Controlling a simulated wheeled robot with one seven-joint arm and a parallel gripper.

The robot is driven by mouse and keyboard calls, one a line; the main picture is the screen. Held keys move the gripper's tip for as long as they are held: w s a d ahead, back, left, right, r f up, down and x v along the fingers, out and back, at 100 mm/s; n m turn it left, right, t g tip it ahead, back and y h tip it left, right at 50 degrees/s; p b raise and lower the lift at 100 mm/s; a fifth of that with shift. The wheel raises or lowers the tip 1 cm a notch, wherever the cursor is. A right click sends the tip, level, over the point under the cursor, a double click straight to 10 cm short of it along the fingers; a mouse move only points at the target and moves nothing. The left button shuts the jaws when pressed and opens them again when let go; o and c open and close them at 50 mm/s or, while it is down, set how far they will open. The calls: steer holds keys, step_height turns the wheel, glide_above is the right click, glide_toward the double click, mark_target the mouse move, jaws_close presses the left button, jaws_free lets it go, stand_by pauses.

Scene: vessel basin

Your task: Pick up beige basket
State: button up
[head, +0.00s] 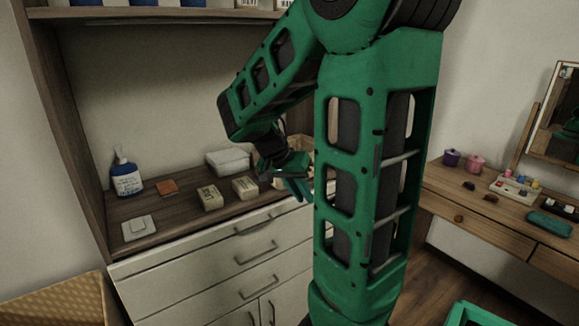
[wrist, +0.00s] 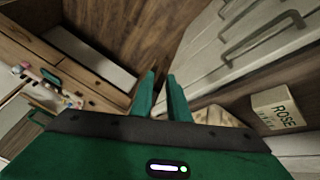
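A beige basket (head: 300,143) appears to stand at the right end of the dresser top, mostly hidden behind my arm and gripper. A pale, patterned part of what looks like the same basket (wrist: 217,116) shows just right of the fingers in the wrist view, cut off by my gripper body. My gripper (head: 300,188) is at the dresser's front edge, close to the basket, with its fingers pointing down. In the wrist view the gripper (wrist: 161,76) has a narrow gap between its fingers, with nothing in it and floor beyond. Whether it touches the basket is unclear.
Soap boxes (head: 210,197), a white container (head: 228,161), a blue-labelled bottle (head: 127,176) and a brown square (head: 167,187) stand on the dresser. A woven surface (head: 55,302) is at lower left. A vanity table (head: 480,205) stands right; floor lies between.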

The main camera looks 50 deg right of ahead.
steer(key=w+d+r+m+h, duration=0.2)
steer(key=w+r+m+h, duration=0.15)
steer(key=w, duration=0.35)
steer(key=w+d+r+m+h, duration=0.2)
steer(key=w+d+h, duration=0.15)
steer(key=w, duration=0.25)
steer(key=d, duration=0.1)
steer(key=d+f, duration=0.1)
steer(key=d, duration=0.1)
steer(key=shift+s+f+n+g+h, duration=0.25)
steer(key=shift+s+g+h, duration=0.05)
steer(key=shift+g, duration=0.1)
steer(key=shift+w+x, duration=0.2)
steer(key=shift+x, duration=2.9)
steer(key=shift+a+f, duration=0.1)
steer(key=shift+f, duration=0.1)
jaws_close()
